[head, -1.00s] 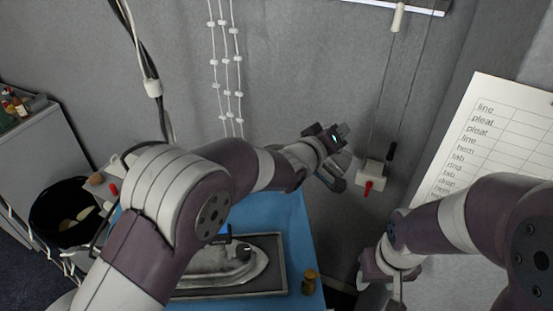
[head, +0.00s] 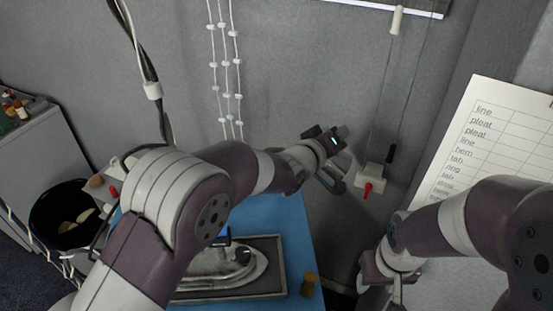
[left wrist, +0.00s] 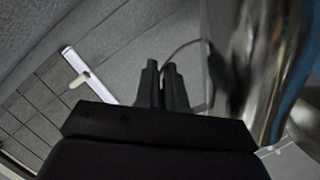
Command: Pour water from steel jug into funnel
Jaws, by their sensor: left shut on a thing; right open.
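The steel jug (left wrist: 262,60) shows as a large shiny metal surface at the right of the left wrist view. A thin curved strip (left wrist: 190,44), probably its handle, runs to my left gripper (left wrist: 163,85), which is shut on it. In the head view my left gripper (head: 338,165) is held in front of the wall, beyond the blue table; what it holds is mostly hidden there. My right gripper (head: 388,285) is open at the lower right, partly cut off by the picture's edge. I cannot make out a funnel; my left arm covers part of the table.
A steam iron (head: 215,268) lies on a dark-edged tray (head: 283,262) on the blue table (head: 296,220). A small corked bottle (head: 308,285) stands right of it. A black bin (head: 65,213) is at left. A cord control with a red knob (head: 369,188) hangs near my left gripper.

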